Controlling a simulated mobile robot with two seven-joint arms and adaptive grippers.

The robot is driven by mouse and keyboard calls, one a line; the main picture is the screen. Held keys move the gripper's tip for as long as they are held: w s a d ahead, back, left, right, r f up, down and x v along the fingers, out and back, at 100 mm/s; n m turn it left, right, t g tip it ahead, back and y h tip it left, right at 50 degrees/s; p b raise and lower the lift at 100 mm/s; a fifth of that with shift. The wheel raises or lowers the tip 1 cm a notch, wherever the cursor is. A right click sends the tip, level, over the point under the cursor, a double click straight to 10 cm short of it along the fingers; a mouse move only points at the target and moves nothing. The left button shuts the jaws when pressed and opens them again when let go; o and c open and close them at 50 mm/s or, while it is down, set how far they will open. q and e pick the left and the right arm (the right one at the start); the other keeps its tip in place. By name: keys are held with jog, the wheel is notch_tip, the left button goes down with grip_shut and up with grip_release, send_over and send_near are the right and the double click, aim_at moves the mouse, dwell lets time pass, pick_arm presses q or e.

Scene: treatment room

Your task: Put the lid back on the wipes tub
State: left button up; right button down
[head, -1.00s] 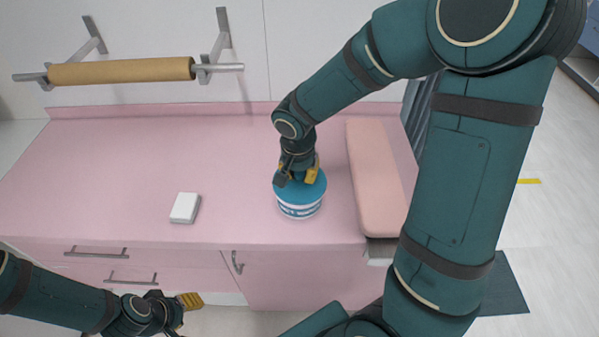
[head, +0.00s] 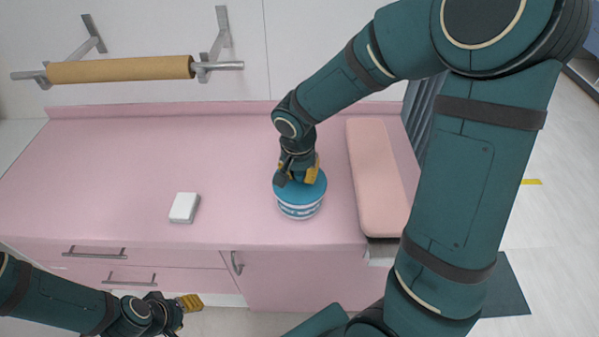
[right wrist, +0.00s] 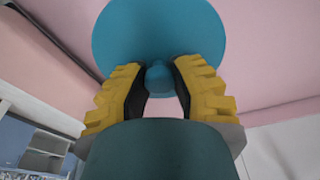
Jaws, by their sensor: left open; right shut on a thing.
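The wipes tub (head: 300,211) is a white tub with blue markings, upright on the pink counter near its front edge. The blue round lid (head: 315,190) is on top of the tub's opening; from this view I cannot tell whether it is fully seated. My right gripper (head: 297,178) points down at the lid and is shut on its small knob. In the right wrist view, the knob (right wrist: 158,78) of the lid (right wrist: 158,30) is between the yellow fingers. My left gripper (head: 187,303) is open and empty, low in front of the counter drawers.
A white box (head: 184,207) lies on the counter left of the tub. A pink pad (head: 374,178) lies to the right. A brown paper roll (head: 120,69) hangs on the wall.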

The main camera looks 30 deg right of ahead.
jog(key=shift+b, duration=0.3)
dwell(0.5)
dwell(0.4)
jog(key=shift+c, duration=1)
grip_release()
jog(key=shift+r, duration=0.1)
jog(key=shift+r+p, duration=2.15)
jog(key=shift+r, duration=1.3)
jog(key=shift+c, duration=0.5)
grip_shut()
